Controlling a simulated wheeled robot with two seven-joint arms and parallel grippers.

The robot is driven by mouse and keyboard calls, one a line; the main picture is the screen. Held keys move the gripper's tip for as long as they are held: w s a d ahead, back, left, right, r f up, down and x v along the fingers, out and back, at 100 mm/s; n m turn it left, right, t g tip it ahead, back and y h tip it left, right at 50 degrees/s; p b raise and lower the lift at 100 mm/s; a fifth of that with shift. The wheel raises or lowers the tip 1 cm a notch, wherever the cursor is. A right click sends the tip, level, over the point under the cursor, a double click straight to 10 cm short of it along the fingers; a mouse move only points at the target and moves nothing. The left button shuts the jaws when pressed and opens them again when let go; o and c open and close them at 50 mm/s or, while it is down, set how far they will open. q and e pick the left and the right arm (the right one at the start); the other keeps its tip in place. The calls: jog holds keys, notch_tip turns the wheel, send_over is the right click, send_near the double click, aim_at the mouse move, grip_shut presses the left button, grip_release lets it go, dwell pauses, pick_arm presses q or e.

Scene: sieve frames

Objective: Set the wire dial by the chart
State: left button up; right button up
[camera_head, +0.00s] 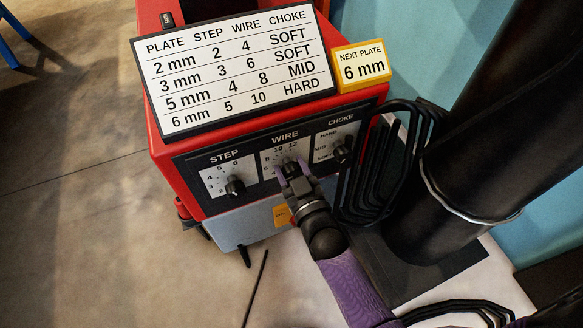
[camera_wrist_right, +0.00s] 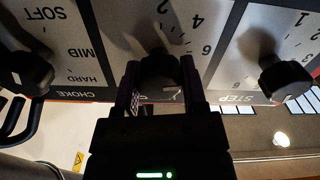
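The wire dial (camera_head: 290,169) is the middle black knob on the red machine's front panel, and it also shows in the right wrist view (camera_wrist_right: 159,72). My right gripper (camera_head: 292,172) has its two fingers on either side of this knob. The knob fills the gap in the wrist view (camera_wrist_right: 160,85), but I cannot tell whether the fingers press on it. The fingers hide part of the scale, and the pointer is unclear. The chart (camera_head: 235,68) lists 6 mm as step 5, wire 10, choke HARD. A yellow-edged card (camera_head: 363,66) reads NEXT PLATE 6 mm. My left gripper is out of view.
The step knob (camera_head: 235,187) and choke knob (camera_head: 343,152) flank the wire dial closely. A coil of black cable (camera_head: 372,180) and a large black cylinder (camera_head: 432,215) stand right of the machine. The floor (camera_head: 75,200) to the left is clear.

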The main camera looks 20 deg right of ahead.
grip_shut()
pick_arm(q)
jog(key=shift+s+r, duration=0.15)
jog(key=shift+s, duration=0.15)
